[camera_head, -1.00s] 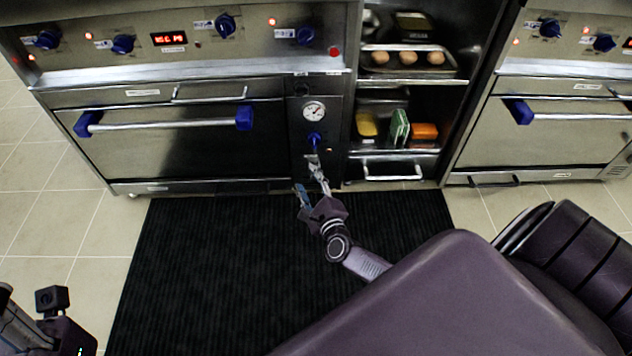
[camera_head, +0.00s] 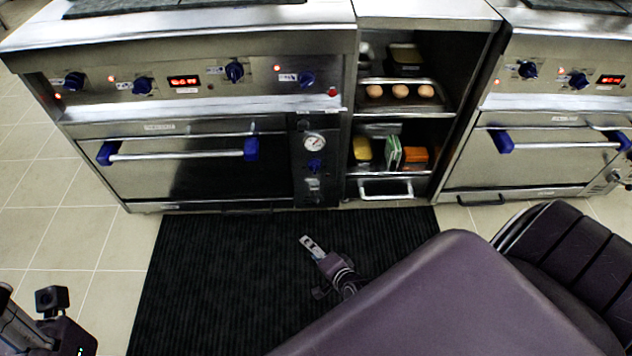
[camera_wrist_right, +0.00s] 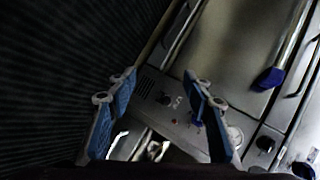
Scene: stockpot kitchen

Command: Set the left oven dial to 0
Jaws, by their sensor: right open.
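The left oven (camera_head: 120,185) has a control panel with several blue dials: two at the left (camera_head: 74,82) and (camera_head: 142,85), one near the middle (camera_head: 235,72) and one at the right (camera_head: 306,79). Their settings are too small to read. Another blue knob (camera_head: 315,165) sits below a round gauge (camera_head: 314,142) on the narrow panel. My right gripper (camera_head: 312,246) is over the black mat, apart from the ovens. In the right wrist view its blue-padded fingers (camera_wrist_right: 160,80) are open and empty. My left arm shows at lower left; its fingers do not show.
An open shelf unit (camera_head: 378,189) with eggs and packages stands right of the narrow panel. A second oven (camera_head: 530,165) stands further right. The left oven's door handle (camera_head: 180,154) sticks out. The black mat (camera_head: 210,290) in front is clear apart from my right arm.

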